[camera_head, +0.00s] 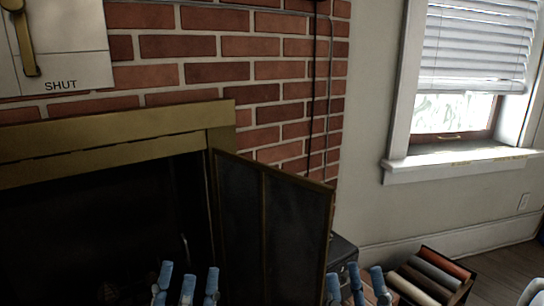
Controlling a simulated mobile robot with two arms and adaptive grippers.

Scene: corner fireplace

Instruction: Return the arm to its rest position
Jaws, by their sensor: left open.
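My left gripper (187,284) shows at the bottom edge, left of centre, in front of the dark firebox. Its blue-tipped fingers point up and stand apart, with nothing between them. My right gripper (356,284) shows at the bottom edge, right of centre, near the lower right corner of the fireplace screen (290,225). Its blue-tipped fingers also stand apart and hold nothing that I can see. The arms behind both grippers are almost wholly below the frame.
A brass-framed fireplace (120,139) stands at left, its screen panel swung out. Beside it are a dark box (343,252) and a crate of coloured rolls (462,292). A white "SHUT" plate (85,55) with a brass lever hangs on brick. A window (470,60) is at right.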

